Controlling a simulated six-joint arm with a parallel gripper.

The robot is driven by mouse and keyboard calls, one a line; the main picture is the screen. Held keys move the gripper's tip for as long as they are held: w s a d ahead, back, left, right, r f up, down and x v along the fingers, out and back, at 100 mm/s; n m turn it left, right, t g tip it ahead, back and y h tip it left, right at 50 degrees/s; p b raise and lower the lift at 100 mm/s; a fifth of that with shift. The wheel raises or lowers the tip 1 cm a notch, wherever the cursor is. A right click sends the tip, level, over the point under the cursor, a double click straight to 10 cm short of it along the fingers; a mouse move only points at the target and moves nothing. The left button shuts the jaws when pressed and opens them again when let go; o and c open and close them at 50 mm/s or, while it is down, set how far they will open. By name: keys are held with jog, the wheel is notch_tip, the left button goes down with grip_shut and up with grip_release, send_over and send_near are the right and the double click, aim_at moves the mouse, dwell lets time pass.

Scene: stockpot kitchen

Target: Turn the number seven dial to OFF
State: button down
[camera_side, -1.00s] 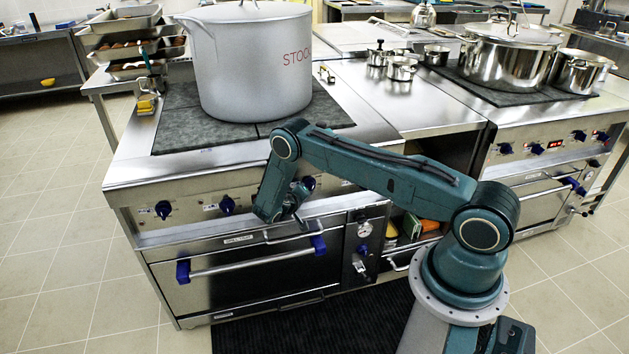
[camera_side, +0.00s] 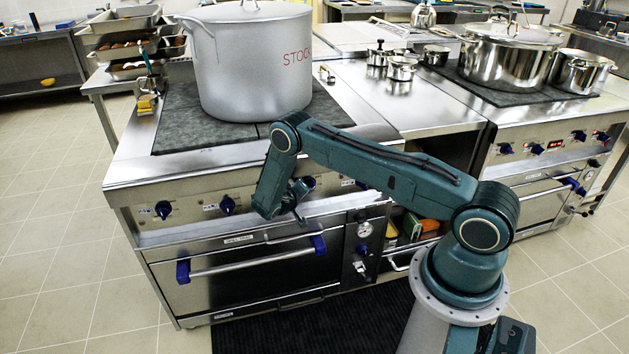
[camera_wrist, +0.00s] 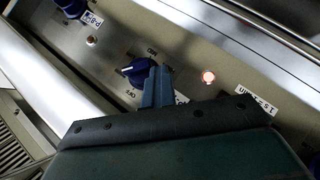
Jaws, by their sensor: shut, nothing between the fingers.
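A dark blue dial (camera_wrist: 135,71) sits on the steel control panel in the wrist view, with small lettering around it. The label beside it is partly hidden behind my gripper, so I cannot read its number. My gripper (camera_wrist: 157,72) is shut and empty, its fingertips close against the right side of this dial; I cannot tell if they touch. In the side view my gripper (camera_side: 299,199) is at the stove's front panel, beside a blue dial (camera_side: 309,183) partly hidden by my arm.
Another blue dial (camera_wrist: 72,8) is at the upper left of the wrist view.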

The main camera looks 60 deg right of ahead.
jog(key=shift+f+v, duration=0.25)
jog(key=shift+v, duration=4.7)
jog(key=shift+s+d+r+m+t+y, duration=0.35)
jog(key=shift+s+r+y, duration=0.1)
jog(key=shift+r, duration=0.3)
jog(key=shift+s+d+r+m+t+y, duration=0.25)
jog(key=shift+s+d+r+y, duration=0.15)
jog(key=shift+r, duration=0.35)
jog(key=shift+s+d+r+m+t+y, duration=0.3)
jog(key=shift+s+r+y, duration=0.15)
jog(key=shift+r, duration=0.25)
jog(key=shift+w, duration=0.1)
jog(key=x, duration=1)
jog(key=shift+a+h, duration=0.1)
jog(key=shift+h, duration=0.2)
jog(key=shift+w+a+f+n+g+h, duration=0.15)
jog(key=shift+f+n+g+h, duration=0.3)
jog(key=shift+n+g+h, duration=0.3)
jog(key=shift+f+h, duration=0.1)
jog(key=shift+h, duration=0.15)
